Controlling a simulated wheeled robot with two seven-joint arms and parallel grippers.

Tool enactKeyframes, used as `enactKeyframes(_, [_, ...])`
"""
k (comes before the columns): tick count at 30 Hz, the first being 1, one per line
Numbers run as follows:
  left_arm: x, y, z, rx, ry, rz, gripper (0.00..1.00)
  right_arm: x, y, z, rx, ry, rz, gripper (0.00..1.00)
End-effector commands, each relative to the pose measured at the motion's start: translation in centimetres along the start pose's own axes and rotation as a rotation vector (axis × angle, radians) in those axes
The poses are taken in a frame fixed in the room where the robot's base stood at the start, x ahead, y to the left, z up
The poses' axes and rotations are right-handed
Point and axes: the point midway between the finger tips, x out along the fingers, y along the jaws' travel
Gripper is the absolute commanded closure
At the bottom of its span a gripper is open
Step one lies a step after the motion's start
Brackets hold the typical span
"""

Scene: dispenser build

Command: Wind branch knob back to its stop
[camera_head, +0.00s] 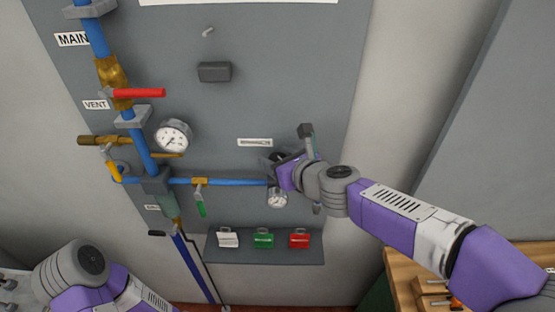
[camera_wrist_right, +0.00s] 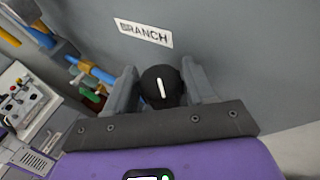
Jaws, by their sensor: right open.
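The branch knob (camera_wrist_right: 162,88) is round and black with a white pointer line, which stands nearly upright, leaning slightly, in the right wrist view. My right gripper (camera_wrist_right: 160,86) is open, with one finger on each side of the knob. I cannot tell whether the fingers touch it. The BRANCH label (camera_wrist_right: 143,33) is on the grey panel beyond the knob. In the head view my right gripper (camera_head: 279,162) is at the panel, right of and below that label, and largely hides the knob. My left arm shows at the lower left, but its gripper is out of view.
Left of my right gripper are a blue pipe (camera_head: 235,182), a green-handled valve (camera_head: 200,205) and a gauge (camera_head: 174,135). A smaller gauge (camera_head: 277,198) is just below it. A shelf (camera_head: 262,252) holds white, green and red lockout pieces. A wooden bench (camera_head: 400,268) is at lower right.

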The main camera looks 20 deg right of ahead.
Motion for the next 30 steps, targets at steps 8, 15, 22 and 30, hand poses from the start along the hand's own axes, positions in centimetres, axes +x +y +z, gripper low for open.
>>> enactKeyframes(8, [0.0,0.0,0.0,0.0,0.0,0.0,1.0,0.0,0.0,0.0,0.0,0.0,0.0,0.79])
enactKeyframes(15, [-0.1,0.1,0.0,0.0,0.0,0.0,1.0,0.0,0.0,0.0,-0.007,0.0,0.016,0.82])
enactKeyframes(22, [-0.7,0.2,0.0,0.0,0.0,0.0,1.0,-0.1,-0.1,0.1,-0.044,-0.001,0.108,0.82])
enactKeyframes(30, [-2.1,0.8,0.1,0.0,0.0,0.0,1.0,-0.1,-0.1,0.1,-0.127,-0.004,0.311,0.82])
